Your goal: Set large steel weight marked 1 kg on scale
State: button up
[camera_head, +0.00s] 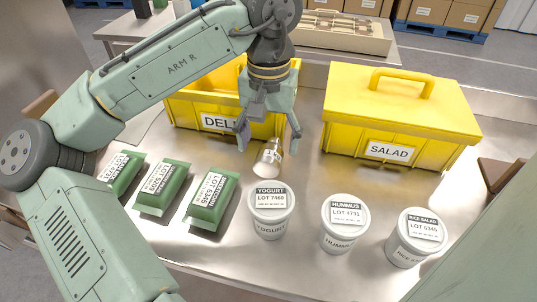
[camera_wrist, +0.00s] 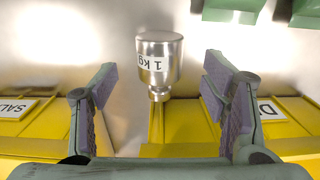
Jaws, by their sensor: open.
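I cannot make out a scale.
Yellow boxes, DELI (camera_head: 183,108) open and SALAD (camera_head: 390,118) lidded, stand behind the weight. Green packets (camera_head: 212,200) lie left. Tubs of yogurt (camera_head: 271,212), hummus (camera_head: 344,222) and rice salad (camera_head: 414,237) stand in front. Bare counter lies between the packets and the weight.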

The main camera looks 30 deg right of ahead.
aim_at(270, 150)
jog(key=shift+w+d+f+p, duration=0.15)
jog(key=shift+f+p, duration=0.15)
jog(key=shift+f, duration=1.15)
jog(key=shift+w+d+f+p, duration=0.1)
jog(key=shift+f+p, duration=0.2)
jog(key=shift+f, duration=1.15)
grip_shut()
jog(key=shift+r, duration=0.1)
